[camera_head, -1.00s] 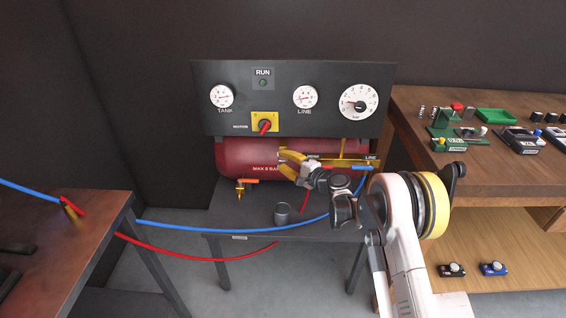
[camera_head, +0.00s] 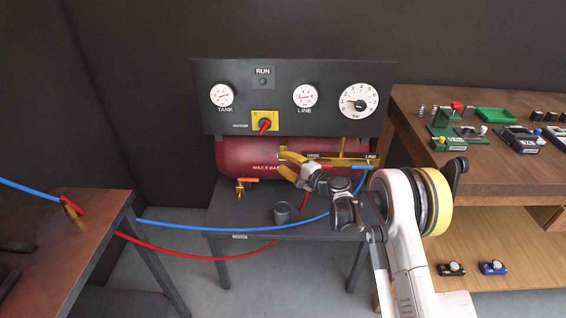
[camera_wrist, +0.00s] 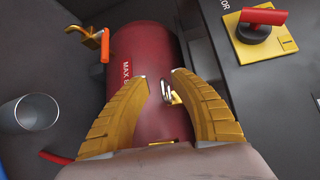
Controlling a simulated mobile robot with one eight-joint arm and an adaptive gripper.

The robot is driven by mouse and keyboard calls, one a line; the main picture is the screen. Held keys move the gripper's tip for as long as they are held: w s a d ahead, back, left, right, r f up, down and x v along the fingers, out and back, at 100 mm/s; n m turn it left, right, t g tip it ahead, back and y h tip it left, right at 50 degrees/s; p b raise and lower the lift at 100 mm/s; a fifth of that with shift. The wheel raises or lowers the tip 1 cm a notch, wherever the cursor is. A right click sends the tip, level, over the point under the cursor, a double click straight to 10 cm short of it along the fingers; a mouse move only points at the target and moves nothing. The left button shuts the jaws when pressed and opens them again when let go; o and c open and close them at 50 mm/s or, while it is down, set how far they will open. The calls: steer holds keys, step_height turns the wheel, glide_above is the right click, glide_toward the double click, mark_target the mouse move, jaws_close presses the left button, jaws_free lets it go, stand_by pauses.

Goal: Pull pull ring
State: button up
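The pull ring (camera_wrist: 166,89) is a small silver loop on a brass fitting on the red tank (camera_wrist: 145,60). In the wrist view it sits between my two yellow fingers, nearer the right one, with visible space on both sides. My gripper (camera_wrist: 160,78) is open and holds nothing. In the head view my gripper (camera_head: 282,162) is at the front of the tank (camera_head: 230,160), and I cannot make out the ring there. How far the fingertips are from the tank surface is hard to tell.
An orange-handled brass valve (camera_head: 241,187) hangs at the tank's left end. A grey cup (camera_head: 282,213) stands on the dark bench below. The gauge panel (camera_head: 325,75) with a red motor switch (camera_head: 265,124) rises above. Red and blue hoses cross nearby.

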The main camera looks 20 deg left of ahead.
steer(key=v, duration=1.2)
stand_by(0.3)
